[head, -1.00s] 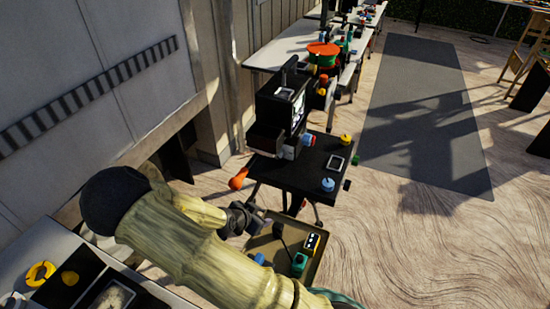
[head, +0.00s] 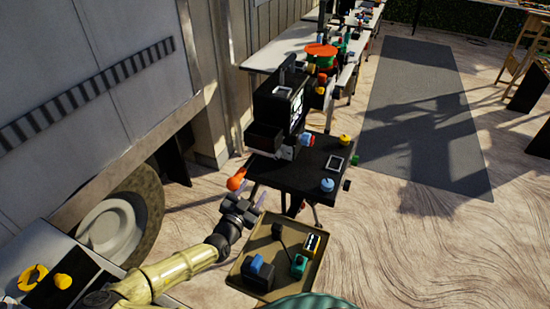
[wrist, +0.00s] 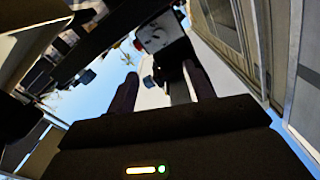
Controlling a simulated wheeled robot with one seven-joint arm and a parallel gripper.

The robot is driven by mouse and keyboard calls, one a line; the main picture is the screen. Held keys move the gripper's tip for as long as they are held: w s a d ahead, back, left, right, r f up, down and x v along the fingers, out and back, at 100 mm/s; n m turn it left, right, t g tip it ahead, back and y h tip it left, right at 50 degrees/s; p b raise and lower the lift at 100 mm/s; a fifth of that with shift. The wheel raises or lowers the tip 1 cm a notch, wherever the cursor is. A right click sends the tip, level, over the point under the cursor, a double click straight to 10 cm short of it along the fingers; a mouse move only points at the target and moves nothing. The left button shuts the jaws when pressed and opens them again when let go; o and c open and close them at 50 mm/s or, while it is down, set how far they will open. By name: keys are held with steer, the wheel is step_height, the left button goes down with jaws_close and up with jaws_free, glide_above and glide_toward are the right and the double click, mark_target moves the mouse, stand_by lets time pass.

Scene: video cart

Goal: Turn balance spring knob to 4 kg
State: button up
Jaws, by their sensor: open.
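The black video cart (head: 300,178) stands ahead, with a dark boxy unit (head: 268,100) on its back left. A pale part with small red and blue pieces (head: 287,152) sits at the unit's base. My gripper (head: 254,200) is beside the cart's near left corner, below its top, open and empty. In the wrist view, the open fingers of my gripper (wrist: 159,70) point up at a pale-faced block (wrist: 160,30) with dark marks and a red end. A blue knob (wrist: 148,82) shows between the fingers, apart from them. I cannot tell which knob is the balance spring knob; no scale is readable.
An orange knob (head: 236,180) sticks out left of the cart, close above my gripper. A lower tray (head: 262,240) holds several small items. A blue knob (head: 327,185) and a yellow knob (head: 344,140) sit on the cart. The floor (head: 410,250) at right is clear.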

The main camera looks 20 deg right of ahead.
mark_target(275, 157)
steer(key=p+x, duration=0.4)
steer(key=x, duration=1.3)
steer(key=shift+w+d+f, duration=0.1)
steer(key=shift+w+d, duration=0.1)
steer(key=c, duration=1)
